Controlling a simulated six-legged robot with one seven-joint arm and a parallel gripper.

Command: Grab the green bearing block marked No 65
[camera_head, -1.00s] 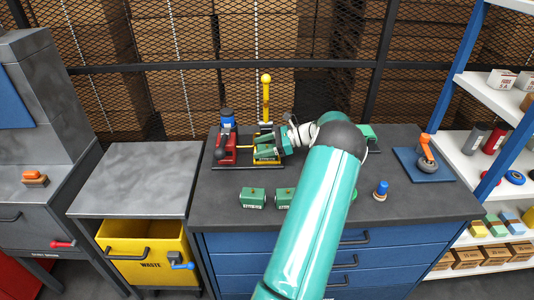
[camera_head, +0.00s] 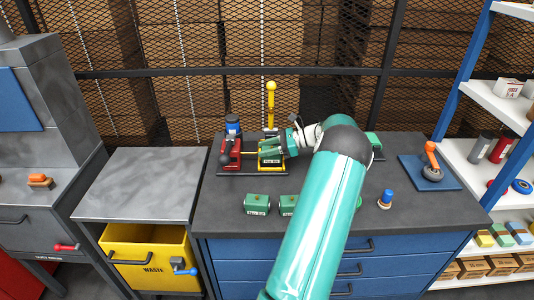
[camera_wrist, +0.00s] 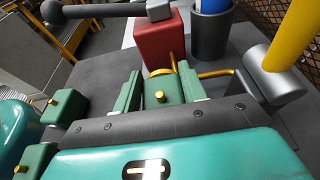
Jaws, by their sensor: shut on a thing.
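A green bearing block (camera_head: 270,159) with a pale label sits in the black and yellow fixture on the dark workbench; its number is too small to read. In the wrist view this block (camera_wrist: 160,92), with a brass knob on top, lies between my two green fingers. My gripper (camera_head: 284,148) is shut on it, and the wrist view shows my gripper (camera_wrist: 160,90) with a finger against each side. Two similar green blocks, a left one (camera_head: 256,204) and a right one (camera_head: 288,204), stand on the bench in front; their numbers are not legible.
A red clamp (camera_head: 231,155) and a blue-topped cup (camera_head: 233,124) stand left of the fixture. A yellow upright lever (camera_head: 271,100) rises behind it. A blue-topped peg (camera_head: 385,198) and a blue plate (camera_head: 430,172) are to the right. The grey cart top (camera_head: 140,180) is clear.

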